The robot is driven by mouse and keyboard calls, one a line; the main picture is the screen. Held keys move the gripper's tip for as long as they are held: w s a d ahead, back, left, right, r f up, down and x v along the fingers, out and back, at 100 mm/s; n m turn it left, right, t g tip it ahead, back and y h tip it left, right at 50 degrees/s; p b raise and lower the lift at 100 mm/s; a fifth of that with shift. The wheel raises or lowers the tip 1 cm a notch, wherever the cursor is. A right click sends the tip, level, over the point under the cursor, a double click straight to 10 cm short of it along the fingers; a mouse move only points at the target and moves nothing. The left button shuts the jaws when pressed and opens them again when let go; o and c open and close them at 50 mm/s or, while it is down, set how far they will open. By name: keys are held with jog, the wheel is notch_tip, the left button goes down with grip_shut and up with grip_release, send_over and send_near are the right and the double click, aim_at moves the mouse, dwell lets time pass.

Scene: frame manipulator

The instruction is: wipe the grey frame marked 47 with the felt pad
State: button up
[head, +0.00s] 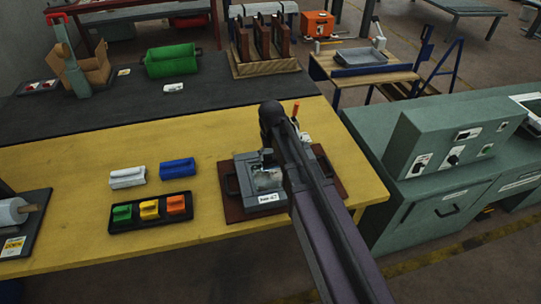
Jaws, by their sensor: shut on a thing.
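The grey frame (241,173) lies on a dark red-brown board (234,211) on the yellow bench. A white label on its front edge ends in 47. My arm crosses over the frame's right part and hides it. My gripper (267,158) shows only in part, low over the frame beside my arm. It is shut on the felt pad, which is mostly hidden. A pale patch shows inside the frame below the gripper; I cannot tell whether it is the pad or the frame's face. Contact between pad and frame cannot be made out.
A white block (127,178) and a blue block (178,169) lie left on the yellow bench (60,165). A black tray (150,224) holds green, yellow and orange blocks. A green control cabinet (400,150) stands right, across a gap. Bare bench lies between tray and board.

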aim_at(271, 166)
jog(key=shift+f+b, duration=2.5)
jog(key=shift+f, duration=0.2)
jog(key=shift+f+b, duration=1)
jog(key=shift+b, duration=0.05)
jog(key=shift+w+d+r, duration=0.1)
jog(key=shift+w+d, duration=0.15)
jog(key=shift+d, duration=0.65)
jog(key=shift+w+d+r, duration=0.1)
jog(key=shift+w+d, duration=0.15)
jog(key=shift+d, duration=0.7)
jog(key=shift+d, duration=0.1)
jog(key=shift+w+d+f, duration=0.1)
jog(key=shift+w+d, duration=0.15)
jog(key=shift+d, duration=0.6)
jog(key=shift+w+d+f, duration=0.1)
jog(key=shift+w+d, duration=0.15)
jog(key=shift+d, duration=0.55)
